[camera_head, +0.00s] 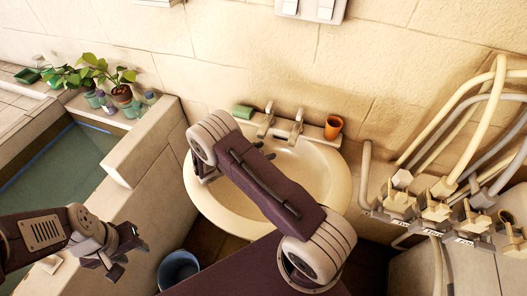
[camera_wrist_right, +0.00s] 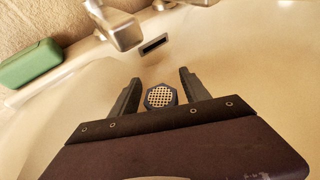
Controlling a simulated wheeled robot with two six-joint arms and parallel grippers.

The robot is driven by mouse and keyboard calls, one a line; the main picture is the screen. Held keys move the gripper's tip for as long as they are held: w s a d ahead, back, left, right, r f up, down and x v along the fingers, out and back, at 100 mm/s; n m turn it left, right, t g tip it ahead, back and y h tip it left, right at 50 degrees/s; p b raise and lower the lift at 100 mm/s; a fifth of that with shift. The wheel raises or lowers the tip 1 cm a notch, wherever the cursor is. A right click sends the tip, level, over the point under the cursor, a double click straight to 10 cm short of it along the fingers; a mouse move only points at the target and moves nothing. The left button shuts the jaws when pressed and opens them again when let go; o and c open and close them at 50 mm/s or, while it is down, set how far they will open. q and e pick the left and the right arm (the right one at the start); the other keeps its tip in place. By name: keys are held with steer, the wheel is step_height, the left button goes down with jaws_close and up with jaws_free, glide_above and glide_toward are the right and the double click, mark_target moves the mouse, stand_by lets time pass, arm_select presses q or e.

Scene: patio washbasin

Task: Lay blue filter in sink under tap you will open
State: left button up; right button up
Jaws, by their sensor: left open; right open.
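A small dark hexagonal piece with a pale perforated centre, apparently the filter (camera_wrist_right: 160,97), lies in the basin in the right wrist view. Its blue colour is hard to confirm. My right gripper (camera_wrist_right: 160,79) is open, its fingers on either side of this piece with gaps showing. In the head view my right arm covers the middle of the cream sink (camera_head: 238,222) and hides the piece. The left tap (camera_head: 266,120) and right tap (camera_head: 297,127) stand on the back rim; one tap (camera_wrist_right: 118,28) shows ahead of the gripper. My left gripper (camera_head: 127,252) is open and empty, left of the sink.
A green sponge-like block (camera_head: 242,111) and an orange cup (camera_head: 333,127) sit on the back ledge. Pipes and valves (camera_head: 435,210) crowd the right. A blue bucket (camera_head: 178,270) stands below the sink. A low wall (camera_head: 150,170), pool and potted plants (camera_head: 122,95) are at left.

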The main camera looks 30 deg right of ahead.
steer(key=p+v, duration=0.2)
steer(key=v, duration=1)
steer(key=s+r+m+y, duration=0.3)
steer(key=s+m+y, duration=0.3)
steer(key=m, duration=0.4)
steer(key=s+r+m+g+y, duration=0.1)
steer(key=s+r+m+y, duration=0.3)
steer(key=s+m+y, duration=0.3)
steer(key=s+a+m, duration=0.1)
steer(key=s+m, duration=0.1)
steer(key=m, duration=0.1)
steer(key=shift+s+y, duration=0.2)
steer(key=shift+y, duration=0.1)
steer(key=shift+d+r, duration=0.1)
steer(key=shift+s, duration=0.15)
